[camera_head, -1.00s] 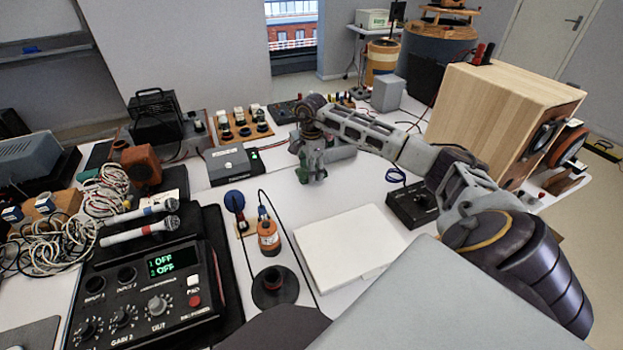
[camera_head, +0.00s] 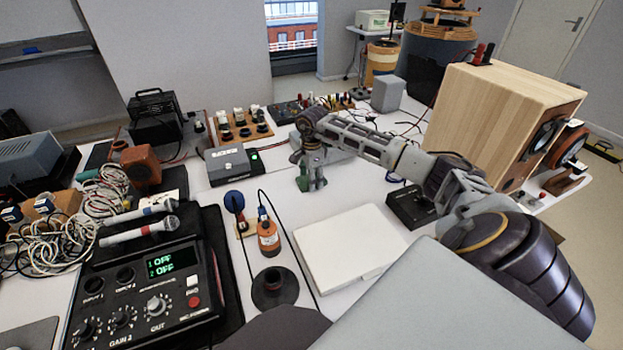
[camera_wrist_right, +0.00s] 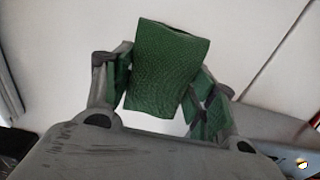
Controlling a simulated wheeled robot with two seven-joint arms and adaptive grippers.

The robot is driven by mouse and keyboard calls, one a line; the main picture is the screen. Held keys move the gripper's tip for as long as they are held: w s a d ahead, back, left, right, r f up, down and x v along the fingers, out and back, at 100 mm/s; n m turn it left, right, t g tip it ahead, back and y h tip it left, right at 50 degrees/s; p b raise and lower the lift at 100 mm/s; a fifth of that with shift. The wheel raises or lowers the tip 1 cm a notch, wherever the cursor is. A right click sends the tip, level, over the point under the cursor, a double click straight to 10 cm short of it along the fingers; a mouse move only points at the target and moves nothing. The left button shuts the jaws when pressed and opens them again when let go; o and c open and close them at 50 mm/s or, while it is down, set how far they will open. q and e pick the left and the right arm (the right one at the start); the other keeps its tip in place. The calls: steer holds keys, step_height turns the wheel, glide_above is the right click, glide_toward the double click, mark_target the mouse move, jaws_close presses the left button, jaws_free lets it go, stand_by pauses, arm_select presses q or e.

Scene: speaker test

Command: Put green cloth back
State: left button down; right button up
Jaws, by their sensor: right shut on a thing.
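The green cloth (camera_wrist_right: 165,68) shows in the right wrist view as a textured dark green piece between the two fingers of my right gripper (camera_wrist_right: 162,88). The gripper is shut on it. In the head view my right gripper (camera_head: 312,180) points down over the white table (camera_head: 270,190), past the far edge of the white flat case. A little green shows at its fingers there. I cannot tell whether the cloth touches the table. My left gripper is not in view.
A white flat case (camera_head: 350,245) lies in front of the gripper. A grey box with a green light (camera_head: 230,163) stands left of it. A black box with a knob (camera_head: 412,205) and a wooden speaker (camera_head: 500,115) stand right.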

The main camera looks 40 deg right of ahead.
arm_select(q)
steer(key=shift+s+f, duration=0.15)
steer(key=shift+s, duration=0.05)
arm_select(e)
steer(key=shift+f, duration=0.1)
steer(key=o, duration=1)
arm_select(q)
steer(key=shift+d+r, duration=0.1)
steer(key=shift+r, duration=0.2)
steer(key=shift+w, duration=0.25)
arm_select(e)
steer(key=shift+r, duration=0.75)
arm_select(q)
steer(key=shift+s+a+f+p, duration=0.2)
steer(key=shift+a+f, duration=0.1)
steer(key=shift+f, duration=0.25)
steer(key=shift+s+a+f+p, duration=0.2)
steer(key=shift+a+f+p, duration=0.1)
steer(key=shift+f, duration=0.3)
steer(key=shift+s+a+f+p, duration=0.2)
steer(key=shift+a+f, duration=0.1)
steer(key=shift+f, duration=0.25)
arm_select(e)
steer(key=shift+r, duration=5.35)
